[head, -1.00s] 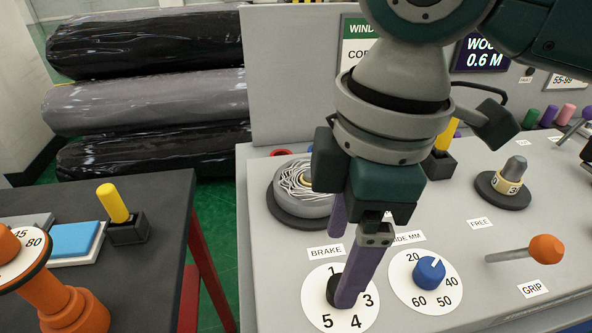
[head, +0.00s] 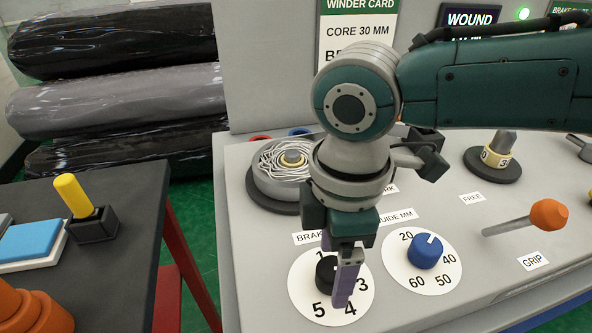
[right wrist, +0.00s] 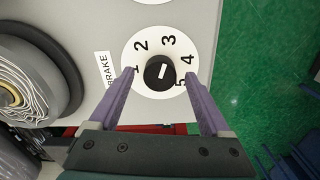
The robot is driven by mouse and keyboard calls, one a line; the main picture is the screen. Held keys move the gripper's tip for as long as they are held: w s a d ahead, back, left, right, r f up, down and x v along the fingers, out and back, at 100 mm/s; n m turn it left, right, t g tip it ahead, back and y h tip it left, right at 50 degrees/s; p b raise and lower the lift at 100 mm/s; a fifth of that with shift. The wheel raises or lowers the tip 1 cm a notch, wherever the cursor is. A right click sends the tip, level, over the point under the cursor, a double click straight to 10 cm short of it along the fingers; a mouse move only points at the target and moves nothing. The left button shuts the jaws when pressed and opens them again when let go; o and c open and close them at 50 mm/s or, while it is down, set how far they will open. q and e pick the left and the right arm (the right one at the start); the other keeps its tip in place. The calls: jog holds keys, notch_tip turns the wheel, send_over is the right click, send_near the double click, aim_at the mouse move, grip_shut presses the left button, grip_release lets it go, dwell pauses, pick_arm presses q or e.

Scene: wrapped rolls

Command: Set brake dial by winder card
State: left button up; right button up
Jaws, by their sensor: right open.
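The brake dial (head: 327,272) is a black knob on a white disc numbered 1 to 5, with a BRAKE label beside it. In the right wrist view the knob (right wrist: 158,75) shows a white mark pointing roughly toward 3. My right gripper (right wrist: 159,73) is open, its purple fingers on either side of the knob with gaps to it. In the head view the right gripper (head: 334,278) is over the dial and one finger partly covers the knob. The winder card (head: 357,30) on the back panel reads CORE 30 MM; its lower line is mostly hidden by my arm.
A blue guide dial (head: 425,252) is close on the right of the brake dial. An orange-tipped grip lever (head: 548,215) is farther right. A wire-wound spool (head: 283,170) stands behind. Wrapped rolls (head: 115,98) are stacked at the back left, beyond the dark side table (head: 120,270).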

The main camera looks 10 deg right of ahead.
jog(key=shift+c, duration=0.3)
grip_shut()
dwell(0.4)
